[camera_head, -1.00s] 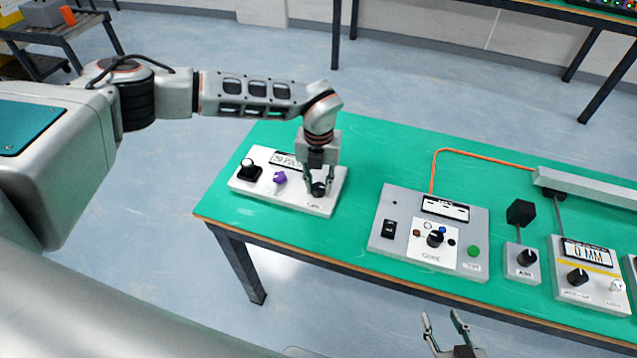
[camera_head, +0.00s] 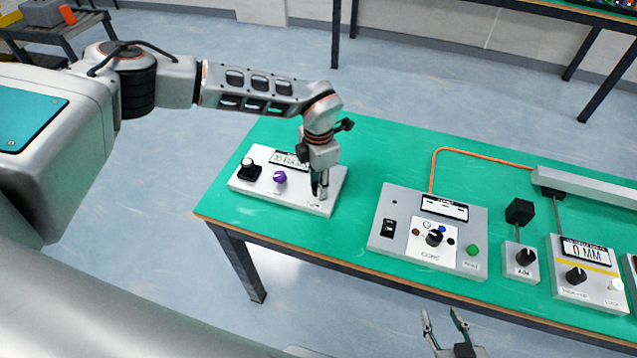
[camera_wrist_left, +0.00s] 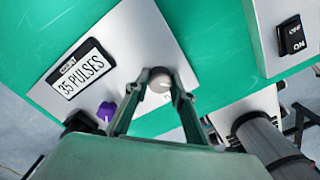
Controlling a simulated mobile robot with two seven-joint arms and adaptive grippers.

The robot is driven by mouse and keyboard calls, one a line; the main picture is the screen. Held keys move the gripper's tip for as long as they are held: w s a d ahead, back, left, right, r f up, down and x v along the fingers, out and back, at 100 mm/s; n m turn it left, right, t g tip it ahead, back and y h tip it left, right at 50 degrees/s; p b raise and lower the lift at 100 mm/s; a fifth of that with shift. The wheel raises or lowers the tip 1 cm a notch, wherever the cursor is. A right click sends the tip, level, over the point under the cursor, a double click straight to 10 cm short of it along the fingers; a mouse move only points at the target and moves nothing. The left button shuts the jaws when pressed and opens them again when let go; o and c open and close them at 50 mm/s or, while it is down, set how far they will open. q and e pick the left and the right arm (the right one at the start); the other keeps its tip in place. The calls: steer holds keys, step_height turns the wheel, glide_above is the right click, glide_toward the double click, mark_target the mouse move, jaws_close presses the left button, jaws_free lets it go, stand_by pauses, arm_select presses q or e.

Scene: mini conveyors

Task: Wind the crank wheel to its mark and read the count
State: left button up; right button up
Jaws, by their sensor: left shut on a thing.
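A light grey counter panel (camera_head: 333,197) lies at the left end of the green table. Its display (camera_wrist_left: 81,69) reads "35 PULSES" in the left wrist view. A small round grey knob (camera_wrist_left: 160,78) sits at the panel's right end. My left gripper (camera_head: 319,196) points down over it and is shut on it, with one finger on each side; its fingers hide much of the knob in the head view. A purple knob (camera_head: 280,177) and a black control with a pale top (camera_head: 248,170) stand left of it. My right gripper (camera_head: 442,318) is open and empty at the bottom edge.
A second grey panel (camera_head: 383,238) with a rocker switch, a dial and a green button stands to the right. Beyond it are a small dial box (camera_head: 520,270) and a panel reading "0 MM" (camera_head: 585,250). An orange cable (camera_head: 470,153) runs behind. Green tabletop between the panels is clear.

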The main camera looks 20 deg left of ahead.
arm_select(q)
steer(key=m, duration=1.2)
steer(key=shift+w+m, duration=0.1)
steer(key=shift+m, duration=0.3)
stand_by(0.3)
steer(key=o, duration=1.1)
step_height(320, 180, up, 12)
stand_by(0.3)
